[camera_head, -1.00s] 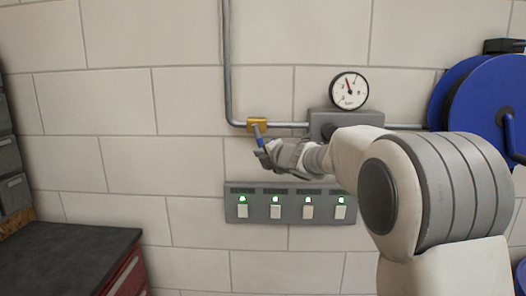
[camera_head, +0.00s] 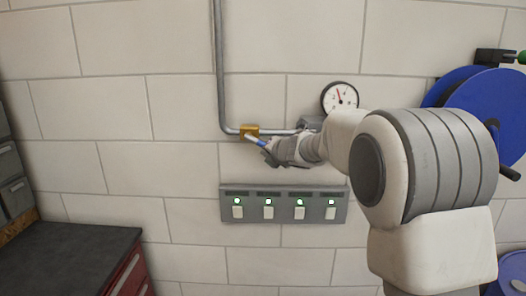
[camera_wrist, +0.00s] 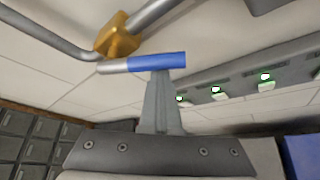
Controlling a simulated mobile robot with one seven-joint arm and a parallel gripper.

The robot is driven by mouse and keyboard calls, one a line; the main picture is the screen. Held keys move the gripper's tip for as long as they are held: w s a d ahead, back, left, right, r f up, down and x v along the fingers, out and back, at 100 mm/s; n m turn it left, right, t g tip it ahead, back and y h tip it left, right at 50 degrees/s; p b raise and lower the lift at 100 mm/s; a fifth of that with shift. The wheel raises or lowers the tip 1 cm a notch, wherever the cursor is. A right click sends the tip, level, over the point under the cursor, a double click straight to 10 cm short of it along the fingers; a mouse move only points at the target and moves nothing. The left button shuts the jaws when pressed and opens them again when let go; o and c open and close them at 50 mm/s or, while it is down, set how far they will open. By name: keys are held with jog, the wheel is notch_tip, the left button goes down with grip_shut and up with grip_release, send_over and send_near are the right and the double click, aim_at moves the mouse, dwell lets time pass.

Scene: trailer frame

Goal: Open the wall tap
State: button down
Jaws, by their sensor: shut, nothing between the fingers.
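The wall tap has a brass body (camera_head: 249,130) on a grey pipe and a lever with a blue grip (camera_head: 259,143). In the head view the lever slants down to the right from the brass body. The wrist view shows the brass body (camera_wrist: 117,36) and the blue grip (camera_wrist: 158,62) close up. My gripper (camera_head: 268,151) is at the lever's outer end. Its fingers (camera_wrist: 159,78) are shut together, with their tips at the edge of the blue grip and the grip not between them. Whether they touch is hard to tell.
A switch panel (camera_head: 283,206) with lit lamps is on the wall below the tap. A round gauge (camera_head: 339,97) is to its right, partly behind my arm. A blue hose reel (camera_head: 470,105) is at far right. A dark-topped cabinet (camera_head: 68,255) stands lower left.

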jog(key=shift+d+r+p, duration=0.3)
jog(key=shift+r+p, duration=0.25)
jog(key=shift+r, duration=0.15)
jog(key=shift+d+r+p, duration=0.25)
jog(key=shift+r+p, duration=0.25)
jog(key=shift+r, duration=0.35)
notch_tip(320, 180, down, 5)
jog(key=b, duration=0.5)
jog(key=s+r+p, duration=0.2)
jog(key=s+r, duration=0.3)
jog(key=s, duration=0.4)
jog(key=s+d+r+m+h, duration=0.2)
jog(key=s+d+m+h, duration=0.4)
jog(key=s+d+m, duration=0.9)
jog(key=s+f+m+g, duration=0.2)
jog(key=s+f+m, duration=0.2)
jog(key=s, duration=0.3)
jog(key=s+f+m+g+b, duration=0.1)
jog(key=s+f+m+g, duration=0.1)
jog(key=s+f+m, duration=0.2)
jog(key=s+f+m+g+y, duration=0.1)
jog(key=s+f+m+g, duration=0.2)
jog(key=s, duration=0.8)
jog(key=a+f+m, duration=0.1)
jog(key=f+m, duration=0.1)
jog(key=m, duration=0.2)
jog(key=shift+s+m, duration=0.3)
jog(key=shift+s, duration=0.1)
